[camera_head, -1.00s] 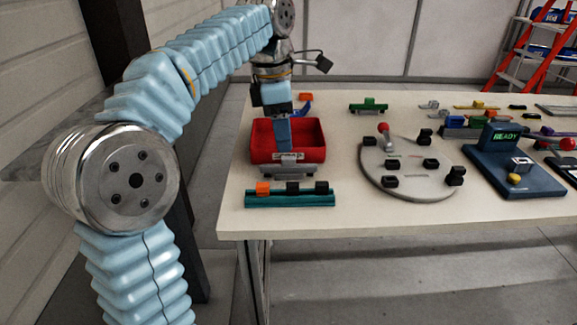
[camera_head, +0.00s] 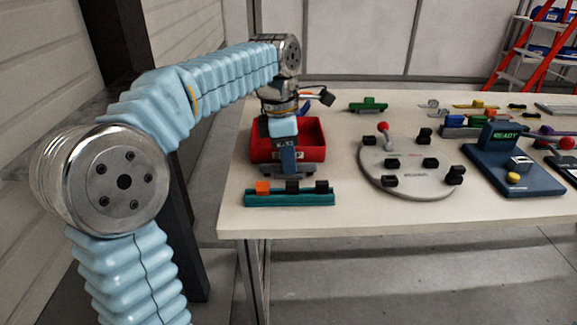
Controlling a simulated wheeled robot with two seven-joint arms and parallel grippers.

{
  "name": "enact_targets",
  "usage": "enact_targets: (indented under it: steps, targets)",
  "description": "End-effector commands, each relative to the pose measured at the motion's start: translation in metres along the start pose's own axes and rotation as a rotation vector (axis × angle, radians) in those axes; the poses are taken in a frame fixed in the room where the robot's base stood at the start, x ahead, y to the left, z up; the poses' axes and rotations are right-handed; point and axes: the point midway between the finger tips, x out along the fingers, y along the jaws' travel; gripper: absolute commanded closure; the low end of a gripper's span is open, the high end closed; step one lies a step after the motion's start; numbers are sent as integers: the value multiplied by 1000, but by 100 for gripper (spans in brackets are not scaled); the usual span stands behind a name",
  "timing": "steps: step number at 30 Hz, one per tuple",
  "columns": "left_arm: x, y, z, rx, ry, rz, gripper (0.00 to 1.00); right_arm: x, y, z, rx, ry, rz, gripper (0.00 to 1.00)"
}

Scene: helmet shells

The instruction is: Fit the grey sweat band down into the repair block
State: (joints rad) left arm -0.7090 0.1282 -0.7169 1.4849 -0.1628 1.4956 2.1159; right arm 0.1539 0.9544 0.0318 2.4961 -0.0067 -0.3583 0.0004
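My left gripper (camera_head: 289,168) points down at the front of the red bin (camera_head: 313,142), just behind the teal rack (camera_head: 290,200). Its fingers are seen nearly edge-on, so I cannot tell whether they are open or hold anything. The rack carries an orange block (camera_head: 263,188) and two black blocks. A round grey plate (camera_head: 413,181) with several black clips and a red-knobbed lever (camera_head: 384,128) lies right of the bin. I cannot surely pick out the grey sweat band or tell which fixture is the repair block. My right gripper is not in view.
A blue station (camera_head: 518,182) with a READY display (camera_head: 504,136) stands at the right. A green holder (camera_head: 368,105) and several small coloured parts lie along the back. The pale table (camera_head: 370,222) is bare along its front edge.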

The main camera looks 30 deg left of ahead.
Motion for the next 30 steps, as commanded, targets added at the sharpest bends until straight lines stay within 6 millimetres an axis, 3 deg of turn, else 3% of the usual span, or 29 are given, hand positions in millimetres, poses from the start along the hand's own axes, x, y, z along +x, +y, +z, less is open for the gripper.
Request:
enact_targets:
  steps: [3, 12, 17, 21, 28, 30]
  targets:
    - [0, 0, 0, 0, 0, 0, 100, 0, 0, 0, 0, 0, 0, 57]
    - [-1, 0, 0, 0, 0, 0, 100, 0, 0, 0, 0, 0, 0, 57]
    - [-12, 1, 2, 0, 0, 2, 100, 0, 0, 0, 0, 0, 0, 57]
    - [-36, -2, 8, 3, -3, 3, 100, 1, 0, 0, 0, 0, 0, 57]
    - [-89, -41, 45, 5, -3, 3, 100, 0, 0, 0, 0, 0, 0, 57]
    - [-94, -57, 58, 7, -1, 1, 100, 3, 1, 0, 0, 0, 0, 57]
